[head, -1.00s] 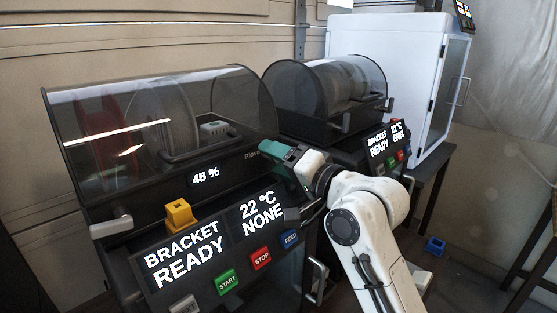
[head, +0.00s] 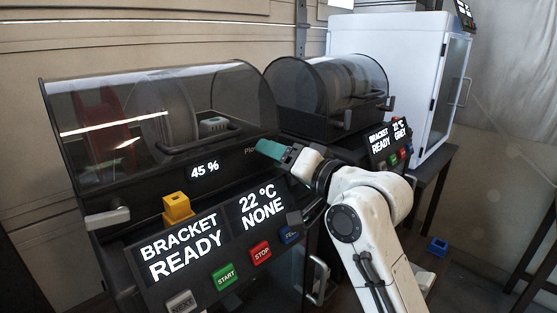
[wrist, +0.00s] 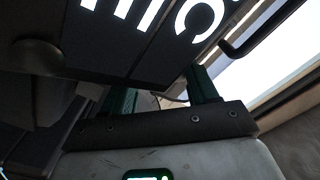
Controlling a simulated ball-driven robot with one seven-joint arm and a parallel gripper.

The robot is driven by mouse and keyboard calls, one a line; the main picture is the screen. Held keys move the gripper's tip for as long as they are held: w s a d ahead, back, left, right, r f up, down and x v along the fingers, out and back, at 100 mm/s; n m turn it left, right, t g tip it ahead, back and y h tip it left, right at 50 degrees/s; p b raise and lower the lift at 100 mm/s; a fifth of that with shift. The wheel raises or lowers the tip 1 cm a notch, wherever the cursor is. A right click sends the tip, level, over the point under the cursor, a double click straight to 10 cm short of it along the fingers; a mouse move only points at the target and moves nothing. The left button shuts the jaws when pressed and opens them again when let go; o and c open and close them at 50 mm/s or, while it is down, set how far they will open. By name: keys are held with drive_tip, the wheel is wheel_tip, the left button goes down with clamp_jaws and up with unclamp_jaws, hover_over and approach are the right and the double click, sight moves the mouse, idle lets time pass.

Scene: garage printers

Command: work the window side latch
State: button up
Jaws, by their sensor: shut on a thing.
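The near printer has a smoky curved cover (head: 160,110), and it looks closed. A grey latch (head: 108,218) sits at the left end of its front edge. My gripper (head: 264,147) is at the right end of that edge, with its teal fingers against the corner. It is shut on a latch there, which the fingers hide in the head view. In the wrist view the two teal fingers (wrist: 162,92) stand apart beneath the dark panel (wrist: 130,45). A small pale part shows between them, too cropped to make out. I cannot tell how far the held latch is turned.
A yellow block (head: 177,208) sits above the near printer's tilted display (head: 182,247). Start (head: 224,277) and stop (head: 260,251) buttons lie below. A second printer (head: 325,95) and a white cabinet (head: 385,75) stand behind. A blue bin (head: 437,245) is on the floor.

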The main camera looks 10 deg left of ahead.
drive_tip(key=o, duration=0.8)
drive_tip(key=b+v, duration=0.2)
drive_tip(key=v, duration=0.8)
drive_tip(key=shift+s+d, duration=0.25)
drive_tip(key=shift+d, duration=0.05)
